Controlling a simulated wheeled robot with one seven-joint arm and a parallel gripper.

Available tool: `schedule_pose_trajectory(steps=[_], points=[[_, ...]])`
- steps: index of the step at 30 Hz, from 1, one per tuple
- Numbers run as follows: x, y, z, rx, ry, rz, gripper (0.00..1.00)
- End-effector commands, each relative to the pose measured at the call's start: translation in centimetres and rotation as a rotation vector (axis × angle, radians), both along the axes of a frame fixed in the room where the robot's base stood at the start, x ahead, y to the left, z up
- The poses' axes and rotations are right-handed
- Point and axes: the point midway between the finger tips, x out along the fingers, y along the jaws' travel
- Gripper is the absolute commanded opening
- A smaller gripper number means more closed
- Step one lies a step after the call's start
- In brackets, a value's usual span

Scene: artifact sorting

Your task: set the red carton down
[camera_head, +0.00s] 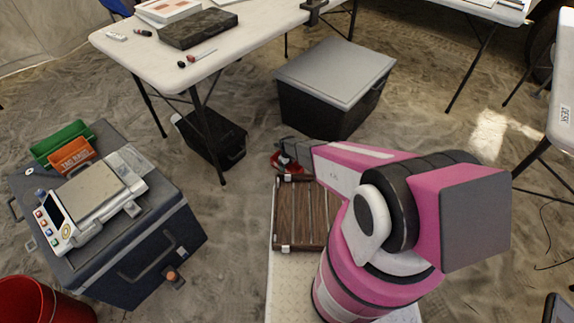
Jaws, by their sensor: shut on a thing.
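My gripper (287,158) is at the end of my pink arm, in the middle of the head view. It is shut on a small red thing, which I take to be the red carton (276,162). Only a bit of its red surface shows; the dark gripper hides the rest. The gripper is just past the far end of a brown slatted wooden tray (290,213). I cannot tell how high the carton is or whether it touches anything.
A dark case (189,252) at left bears a scale (92,193), a green bin (62,142) and an orange bin (73,156). A grey-lidded black crate (335,75) stands behind the gripper. A white table (150,62) is at upper left, a red bucket (40,302) at lower left.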

Motion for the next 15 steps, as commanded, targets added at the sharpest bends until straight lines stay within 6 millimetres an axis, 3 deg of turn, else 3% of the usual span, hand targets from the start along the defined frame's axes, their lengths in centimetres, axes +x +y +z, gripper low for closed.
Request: schedule_pose_trajectory(steps=[2, 15], points=[[0.0, 0.0, 0.0, 0.0, 0.0, 0.0, 1.0], [0.0, 0.0, 1.1, 0.0, -0.001, 0.0, 1.0]])
